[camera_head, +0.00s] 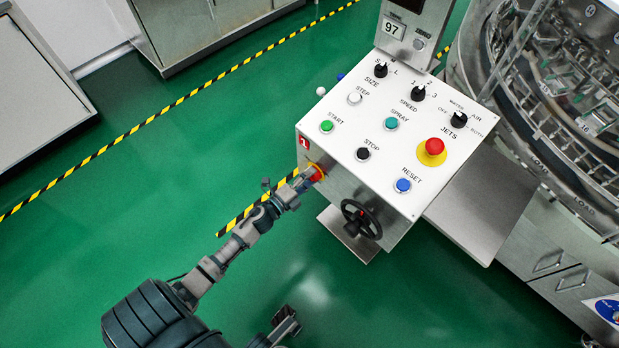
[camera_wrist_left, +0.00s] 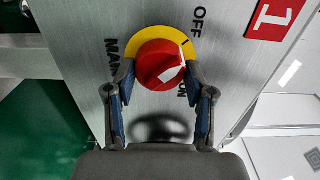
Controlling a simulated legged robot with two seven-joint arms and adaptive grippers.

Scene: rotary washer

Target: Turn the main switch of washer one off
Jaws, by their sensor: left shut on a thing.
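The main switch is a red round knob on a yellow plate, set in the front face of the control box marked 1. In the left wrist view, the knob (camera_wrist_left: 160,65) is large, with the labels OFF and ON on its right and MAIN on its left. Its white mark lies on the knob's right part, between the OFF and ON labels. My left gripper (camera_wrist_left: 160,88) has its two fingers on either side of the knob and is shut on it. In the head view, my left gripper (camera_head: 305,181) reaches the switch (camera_head: 315,172), partly covering it.
The box's top panel (camera_head: 385,110) carries several buttons, black selectors and a red emergency stop (camera_head: 434,147). A black handwheel (camera_head: 361,219) sticks out right of the switch. The washer (camera_head: 560,110) stands at right. Green floor is free at left. A dark part (camera_head: 285,325) shows at the bottom edge.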

